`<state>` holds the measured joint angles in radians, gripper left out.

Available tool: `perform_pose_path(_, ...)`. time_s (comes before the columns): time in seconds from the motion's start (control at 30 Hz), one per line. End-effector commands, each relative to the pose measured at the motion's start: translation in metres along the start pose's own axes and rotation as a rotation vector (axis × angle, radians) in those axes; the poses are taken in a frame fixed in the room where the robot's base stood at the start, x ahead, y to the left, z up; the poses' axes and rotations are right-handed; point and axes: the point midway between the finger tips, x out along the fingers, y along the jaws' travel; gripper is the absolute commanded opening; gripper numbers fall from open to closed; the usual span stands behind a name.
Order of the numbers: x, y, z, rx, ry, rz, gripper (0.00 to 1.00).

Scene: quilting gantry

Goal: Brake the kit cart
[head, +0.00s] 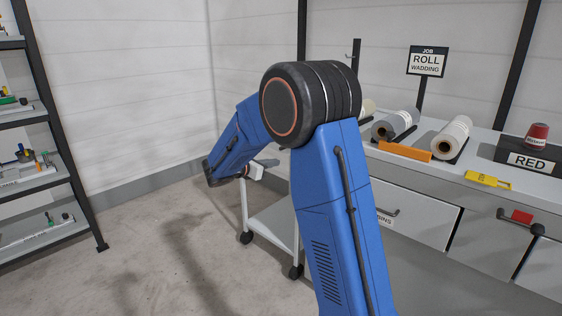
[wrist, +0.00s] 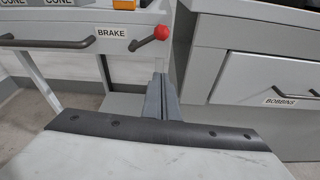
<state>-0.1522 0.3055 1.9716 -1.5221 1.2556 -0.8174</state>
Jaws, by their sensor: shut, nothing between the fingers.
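The kit cart (wrist: 180,12) is light grey, and its upper front rail fills the upper left of the wrist view. It carries a BRAKE label (wrist: 111,32) and, just right of that, a brake lever with a red ball knob (wrist: 161,32). The lever's dark rod slants up to the right towards the knob. My gripper (wrist: 160,78) is shut and empty, its fingertips below the knob in the picture and apart from it. In the head view the cart's lower shelf (head: 272,222) and casters show behind my arm, which hides most of the cart.
A dark bar handle (wrist: 45,43) runs along the cart's front. A grey cabinet with a BOBBINS drawer (wrist: 250,85) stands close on the right. Shelving (head: 40,185) stands left; the floor between is clear.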

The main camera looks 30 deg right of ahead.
Motion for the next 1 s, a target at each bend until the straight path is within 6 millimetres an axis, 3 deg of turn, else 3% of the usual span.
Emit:
perform_pose_path(0.1,-0.021,0.002,0.001,0.000,-0.001,0.003,0.00)
perform_pose_path(0.3,-0.041,0.002,0.000,0.000,-0.001,0.001,0.00)
perform_pose_path(1.0,-0.045,-0.003,0.002,0.013,0.008,-0.006,0.00)
